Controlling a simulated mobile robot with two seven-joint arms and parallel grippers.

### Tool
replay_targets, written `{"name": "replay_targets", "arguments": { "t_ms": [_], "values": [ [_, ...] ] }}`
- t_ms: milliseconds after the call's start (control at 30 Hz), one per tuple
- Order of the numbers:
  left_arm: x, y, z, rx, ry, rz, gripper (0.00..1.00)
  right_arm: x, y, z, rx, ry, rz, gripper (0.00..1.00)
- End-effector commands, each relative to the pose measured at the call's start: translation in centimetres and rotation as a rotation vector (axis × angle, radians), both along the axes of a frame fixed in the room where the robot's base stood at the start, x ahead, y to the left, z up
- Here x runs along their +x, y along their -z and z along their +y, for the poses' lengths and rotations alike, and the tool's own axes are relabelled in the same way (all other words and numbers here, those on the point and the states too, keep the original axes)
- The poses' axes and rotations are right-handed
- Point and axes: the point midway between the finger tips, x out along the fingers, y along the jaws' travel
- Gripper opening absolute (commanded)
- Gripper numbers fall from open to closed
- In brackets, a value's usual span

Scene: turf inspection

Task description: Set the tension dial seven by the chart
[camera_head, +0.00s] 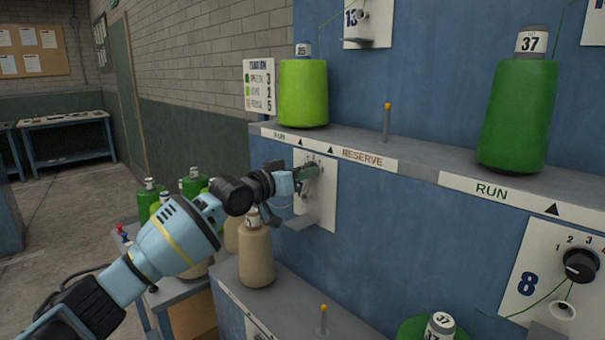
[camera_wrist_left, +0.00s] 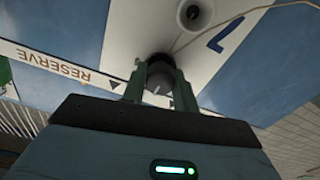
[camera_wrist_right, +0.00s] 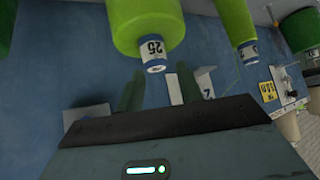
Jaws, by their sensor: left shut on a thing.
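The tension dial seven is a dark round knob with a white mark (camera_wrist_left: 158,80); its white plate carries a 7 in the left wrist view (camera_wrist_left: 215,45) and shows in the head view (camera_head: 322,200). My left gripper (camera_head: 310,172) is shut on this knob, a finger on either side, and hides it in the head view. The chart (camera_head: 259,87), headed TENSION, hangs on the wall with colour swatches and numbers that look like 3, 2 and 5. My right gripper (camera_wrist_right: 158,85) is open and empty, facing the panel.
A lime cone marked 25 (camera_head: 304,92) stands on the grey shelf above the dial. A green cone marked 37 (camera_head: 517,115) stands further right. Dial 8 (camera_head: 580,265) is at the lower right. A beige cone (camera_head: 256,252) stands below my left gripper.

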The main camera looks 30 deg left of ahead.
Motion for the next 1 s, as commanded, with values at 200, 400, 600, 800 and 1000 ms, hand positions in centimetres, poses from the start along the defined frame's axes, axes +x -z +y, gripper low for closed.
{"name": "replay_targets", "arguments": {
  "t_ms": [200,400,600,800,1000],
  "values": [
    [0.0,0.2,0.0,0.139,0.000,-0.046,0.06,-0.5,0.6,0.1,0.002,0.001,0.015,0.36],
    [0.0,0.2,0.0,0.314,0.000,-0.106,0.06,-0.9,1.1,0.1,0.002,0.000,0.026,0.36],
    [0.0,0.2,0.0,0.495,0.000,-0.170,0.06,-1.1,1.4,0.0,0.000,-0.003,0.031,0.36],
    [0.0,0.1,-0.1,0.673,0.000,-0.232,0.06,-1.1,1.5,-0.1,-0.003,-0.008,0.032,0.36],
    [0.0,0.0,0.0,0.853,0.000,-0.296,0.06,-1.1,1.5,-0.1,-0.005,-0.009,0.030,0.36]
  ]
}}
